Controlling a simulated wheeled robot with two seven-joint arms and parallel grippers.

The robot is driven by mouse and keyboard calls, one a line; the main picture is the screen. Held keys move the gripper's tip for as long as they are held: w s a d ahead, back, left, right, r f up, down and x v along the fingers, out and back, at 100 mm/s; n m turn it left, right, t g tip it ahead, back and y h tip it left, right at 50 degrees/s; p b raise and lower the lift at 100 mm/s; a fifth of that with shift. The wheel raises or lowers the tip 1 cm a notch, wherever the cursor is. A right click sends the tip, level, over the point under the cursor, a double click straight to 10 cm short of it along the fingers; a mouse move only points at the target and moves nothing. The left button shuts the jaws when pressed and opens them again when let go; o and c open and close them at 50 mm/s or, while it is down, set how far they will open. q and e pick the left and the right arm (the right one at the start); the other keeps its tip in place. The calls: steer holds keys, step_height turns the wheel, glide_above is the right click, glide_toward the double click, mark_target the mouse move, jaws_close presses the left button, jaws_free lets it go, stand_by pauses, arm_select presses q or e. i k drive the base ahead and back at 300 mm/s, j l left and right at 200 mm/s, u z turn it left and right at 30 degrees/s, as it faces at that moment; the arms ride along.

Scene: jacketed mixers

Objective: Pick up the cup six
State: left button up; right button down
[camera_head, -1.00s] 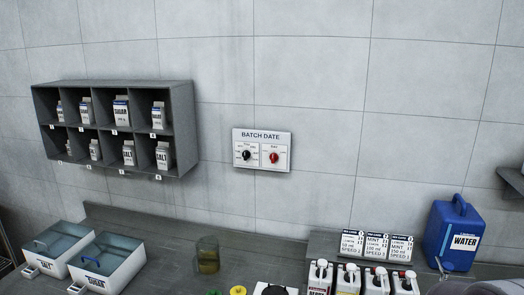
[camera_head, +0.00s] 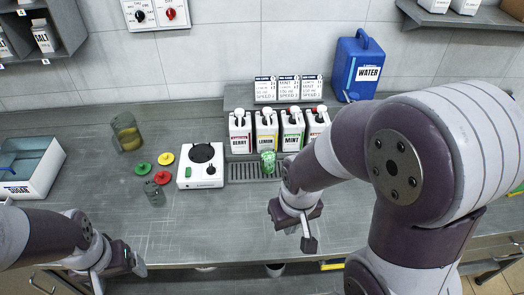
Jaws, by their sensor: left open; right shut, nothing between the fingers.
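No cup with a readable six is in view, so I cannot tell which is cup six. A green patterned cup (camera_head: 268,161) stands by the drip grate, in front of the bottles. A small clear glass vessel (camera_head: 154,193) stands at the left of the counter, and pale rounded items, perhaps cups (camera_head: 275,270), show partly below the counter's front edge. My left gripper (camera_head: 125,262) is open at the counter's front edge, lower left. My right gripper (camera_head: 300,226) is shut and empty over the front of the counter, nearer than the green cup and to its right.
A white mixer base (camera_head: 201,166) stands mid-counter, with coloured lids (camera_head: 163,177) and a tilted jug (camera_head: 126,131) to its left. Several bottles (camera_head: 265,132), recipe cards (camera_head: 289,89) and a blue water can (camera_head: 355,68) line the back. The front middle of the counter (camera_head: 220,225) is clear.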

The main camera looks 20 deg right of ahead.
mark_target(267, 155)
steer(key=i+l+z, duration=0.15)
steer(key=z, duration=0.2)
steer(key=i+l+z, duration=0.15)
steer(key=z, duration=0.2)
steer(key=i+l+z, duration=0.15)
steer(key=z, duration=0.15)
